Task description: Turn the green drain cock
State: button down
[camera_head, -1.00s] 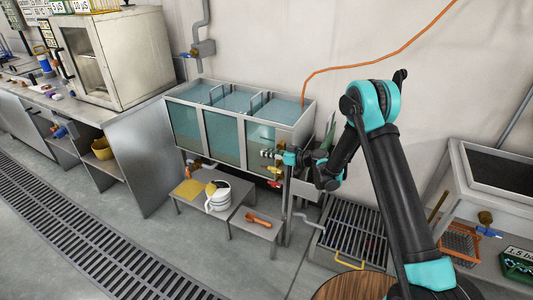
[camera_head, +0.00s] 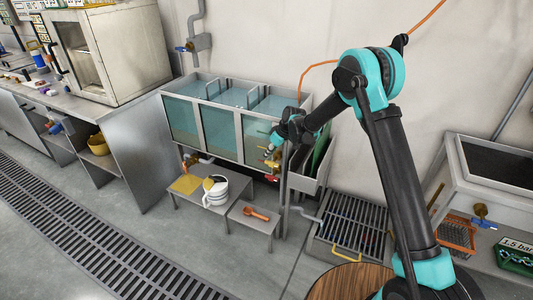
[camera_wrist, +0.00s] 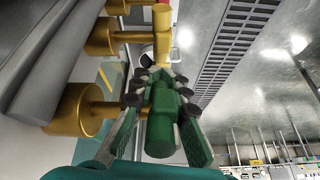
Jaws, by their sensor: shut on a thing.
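The green drain cock (camera_wrist: 162,115) fills the middle of the wrist view, its stem running left into a brass body (camera_wrist: 80,110). My gripper (camera_wrist: 160,88) has one green finger on each side of the handle and is shut on it. In the head view my gripper (camera_head: 269,152) is at the front right of the glass-fronted tank (camera_head: 222,132). My arm and fingers hide the green cock there. A yellow-handled cock (camera_wrist: 163,40) sits just beyond the green one. A red handle (camera_head: 271,178) shows below my gripper.
A low metal table (camera_head: 188,199) below the tank holds a white jug (camera_head: 215,192) and a yellow cloth (camera_head: 187,184). A smaller stand (camera_head: 254,221) carries an orange tool (camera_head: 256,213). A floor grate (camera_head: 345,235) lies to the right. Floor in front is open.

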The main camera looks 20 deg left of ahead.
jog(key=shift+d+f+h, duration=0.1)
jog(key=shift+d+h, duration=0.2)
jog(key=shift+h, duration=0.55)
jog(key=shift+d+f+h, duration=0.1)
jog(key=shift+d+h, duration=0.15)
jog(key=shift+h, duration=0.6)
jog(key=c, duration=1.5)
grip_release()
jog(key=shift+o, duration=0.2)
jog(key=r, duration=0.4)
jog(key=d+r, duration=0.1)
jog(key=r, duration=0.3)
jog(key=d+r, duration=0.1)
jog(key=r, duration=0.2)
jog(key=shift+s+r, duration=0.1)
jog(key=shift+r, duration=0.3)
